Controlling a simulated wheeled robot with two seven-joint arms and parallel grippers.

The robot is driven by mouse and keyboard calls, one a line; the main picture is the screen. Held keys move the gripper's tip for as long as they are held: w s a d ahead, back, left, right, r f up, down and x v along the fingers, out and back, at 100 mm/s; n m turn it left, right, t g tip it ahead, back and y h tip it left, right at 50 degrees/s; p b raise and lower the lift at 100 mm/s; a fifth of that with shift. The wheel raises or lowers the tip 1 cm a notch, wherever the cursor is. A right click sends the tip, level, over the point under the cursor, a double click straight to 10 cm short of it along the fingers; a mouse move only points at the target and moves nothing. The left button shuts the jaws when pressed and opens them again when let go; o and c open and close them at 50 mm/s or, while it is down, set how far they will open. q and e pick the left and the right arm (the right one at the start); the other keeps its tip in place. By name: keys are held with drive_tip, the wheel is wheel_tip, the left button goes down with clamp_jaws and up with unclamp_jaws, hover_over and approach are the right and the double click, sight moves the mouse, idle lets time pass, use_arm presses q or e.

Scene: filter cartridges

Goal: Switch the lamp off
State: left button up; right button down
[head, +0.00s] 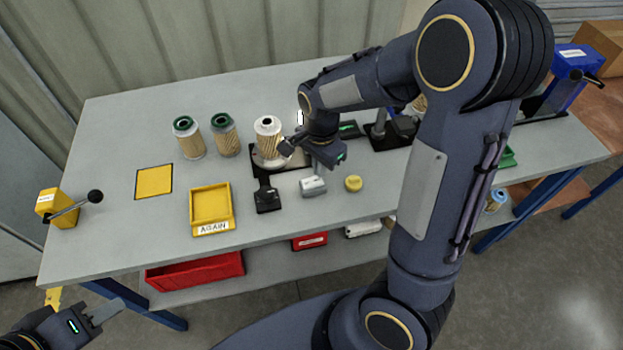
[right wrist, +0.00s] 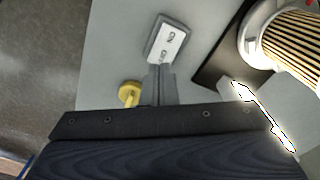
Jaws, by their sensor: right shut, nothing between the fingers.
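A small pale switch box (head: 313,186) sits near the table's front edge. In the right wrist view its white top (right wrist: 167,45) carries dark marks, too small to read surely. My right gripper (head: 318,168) is shut and empty, pointing down just behind the box. In the right wrist view its closed fingertips (right wrist: 160,72) are at the box's near end; I cannot tell whether they touch it. A lamp strip (head: 300,118) glows white beside the filter cartridge on the stand; it also glows in the right wrist view (right wrist: 262,114). My left gripper (head: 104,312) is low at the left, off the table.
A pleated cartridge (head: 268,135) stands on the dark-based stand. Two green-topped cartridges (head: 188,138) (head: 225,135) stand left of it. A yellow knob (head: 353,183) is right of the switch box. A yellow tray (head: 210,205) lies to the left. The table's left part has free room.

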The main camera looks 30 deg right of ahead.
sight(319, 180)
drive_tip(key=shift+f+b, duration=0.9)
drive_tip(key=shift+f, duration=0.3)
idle(0.6)
drive_tip(key=shift+r, duration=0.1)
wheel_tip(319, 180, up, 7)
drive_tip(key=p, duration=0.6)
idle(0.7)
